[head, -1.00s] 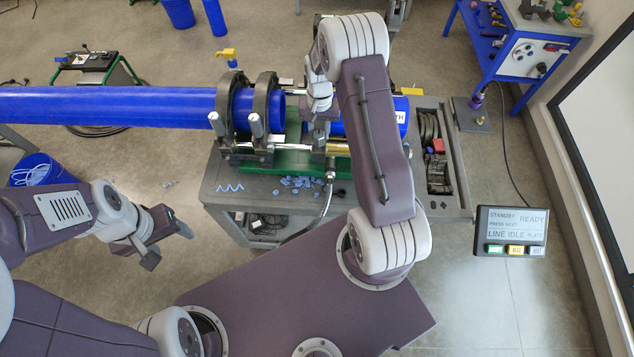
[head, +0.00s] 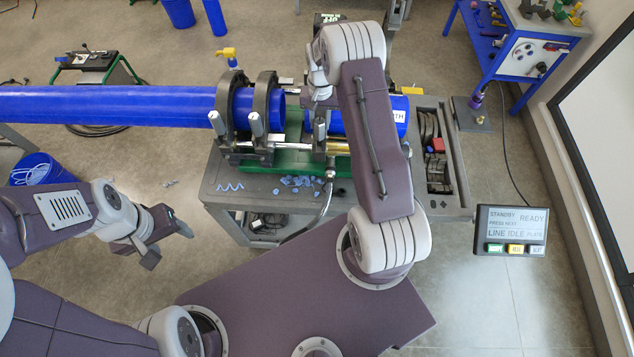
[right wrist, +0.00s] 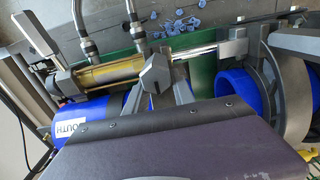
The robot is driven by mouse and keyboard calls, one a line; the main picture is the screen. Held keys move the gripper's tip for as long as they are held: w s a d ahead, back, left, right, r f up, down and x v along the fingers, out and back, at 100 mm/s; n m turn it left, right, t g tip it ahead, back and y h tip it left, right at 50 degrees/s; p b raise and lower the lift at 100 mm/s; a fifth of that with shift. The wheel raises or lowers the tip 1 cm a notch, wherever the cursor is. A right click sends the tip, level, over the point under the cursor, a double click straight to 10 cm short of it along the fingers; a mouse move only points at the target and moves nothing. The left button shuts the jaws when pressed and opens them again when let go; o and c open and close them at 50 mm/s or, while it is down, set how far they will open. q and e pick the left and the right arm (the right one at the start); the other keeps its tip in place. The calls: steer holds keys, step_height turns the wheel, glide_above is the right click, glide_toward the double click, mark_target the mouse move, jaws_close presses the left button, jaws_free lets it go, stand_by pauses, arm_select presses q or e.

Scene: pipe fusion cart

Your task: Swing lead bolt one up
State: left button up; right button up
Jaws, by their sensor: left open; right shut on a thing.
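My right gripper (right wrist: 157,84) is shut on a grey, angular bolt head or knob (right wrist: 154,70), seen in the right wrist view beside the brass-coloured cylinder (right wrist: 108,73). I take this as lead bolt one; its shank is not clear. In the head view my right arm hides most of the hold. The fusion clamp (head: 268,105) stands around the blue pipe (head: 110,104), with upright silver bolts (head: 256,124) on its near side. My left gripper (head: 160,240) is open and empty, left of the cart and well apart from it.
The grey cart top (head: 235,190) carries blue shavings (head: 300,182) and a tool tray (head: 455,165) at right. A status panel (head: 511,230) stands at front right. A blue bin (head: 40,170) is at left. Hoses (right wrist: 85,25) run close to the cylinder.

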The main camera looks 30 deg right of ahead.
steer(key=shift+w+d, duration=0.2)
steer(key=shift+w, duration=0.25)
